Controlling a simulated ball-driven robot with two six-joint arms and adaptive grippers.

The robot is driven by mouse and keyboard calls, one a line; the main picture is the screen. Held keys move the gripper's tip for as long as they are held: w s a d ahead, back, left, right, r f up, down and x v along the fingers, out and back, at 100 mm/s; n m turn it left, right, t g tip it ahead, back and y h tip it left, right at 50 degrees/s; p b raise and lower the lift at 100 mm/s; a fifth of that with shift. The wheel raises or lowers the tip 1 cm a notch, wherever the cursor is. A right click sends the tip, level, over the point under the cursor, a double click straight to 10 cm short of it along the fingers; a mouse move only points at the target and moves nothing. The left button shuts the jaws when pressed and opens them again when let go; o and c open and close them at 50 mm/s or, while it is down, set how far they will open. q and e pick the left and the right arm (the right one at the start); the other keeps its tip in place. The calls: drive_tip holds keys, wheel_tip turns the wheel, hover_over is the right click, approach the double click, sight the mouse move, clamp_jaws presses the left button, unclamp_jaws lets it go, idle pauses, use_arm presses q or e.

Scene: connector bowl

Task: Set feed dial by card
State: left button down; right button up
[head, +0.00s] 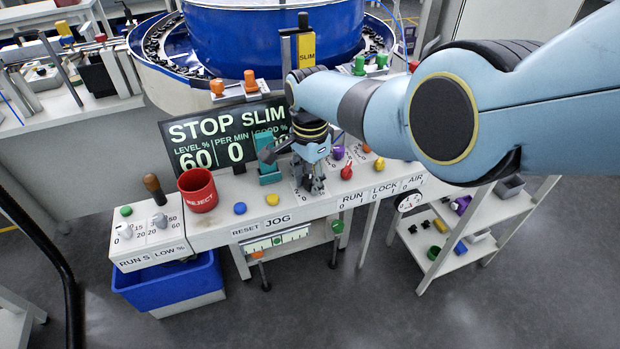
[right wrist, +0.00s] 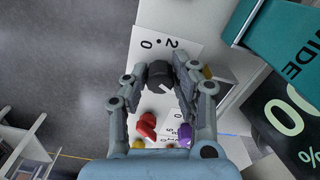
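My right gripper (head: 312,188) reaches down to the console in the head view. In the right wrist view my gripper (right wrist: 160,78) has its fingers on both sides of a black dial knob (right wrist: 160,73), seemingly touching it. Scale marks "0" and "2" show on the white plate (right wrist: 180,25) beside the knob. In the head view the gripper mostly hides this dial. The screen (head: 215,135) reads STOP SLIM, level 60, per min 0. My left gripper is out of view.
A teal block (head: 268,168) stands close beside the gripper. A red lever (head: 347,171) and purple knob (head: 338,153) are to its right. A red REJECT cup (head: 198,190), blue button (head: 240,208) and yellow button (head: 272,199) are left. The RUN S dial (head: 125,231) is farther left.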

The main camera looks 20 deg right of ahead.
sight(310, 178)
drive_tip(key=o, duration=0.4)
drive_tip(key=shift+o, duration=0.2)
drive_tip(key=shift+r, duration=0.1)
wheel_tip(310, 178, up, 12)
idle(0.5)
